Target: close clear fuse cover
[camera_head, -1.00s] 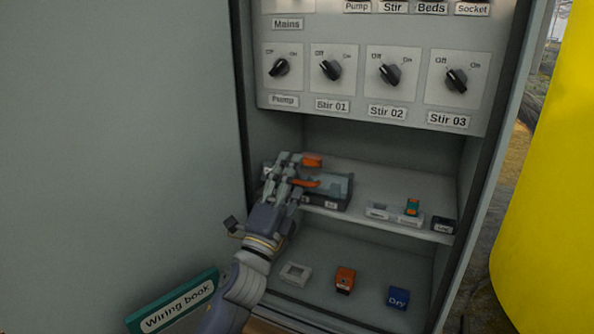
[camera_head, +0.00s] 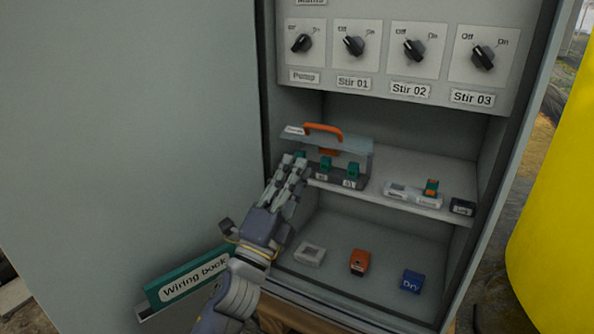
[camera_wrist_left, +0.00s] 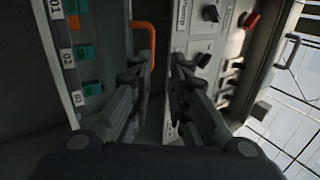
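The clear fuse cover (camera_head: 352,146) stands raised above the fuse box (camera_head: 342,185) on the cabinet's upper shelf. Its orange handle (camera_head: 324,129) is at the top and also shows in the left wrist view (camera_wrist_left: 152,45). Green fuses (camera_head: 353,169) show uncovered below the cover. My left gripper (camera_head: 293,163) is in front of the box's left end, below the handle. In the wrist view its fingers (camera_wrist_left: 155,85) are apart with nothing between them; the handle lies beyond them. The left end of the box is hidden behind the fingers. My right gripper is not in view.
A switch panel (camera_head: 390,87) overhangs the shelf. White holders (camera_head: 413,196) and a dark block (camera_head: 462,207) stand right of the box. An orange block (camera_head: 360,261) and a blue block (camera_head: 412,281) sit below. A wiring book (camera_head: 190,277) is at lower left.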

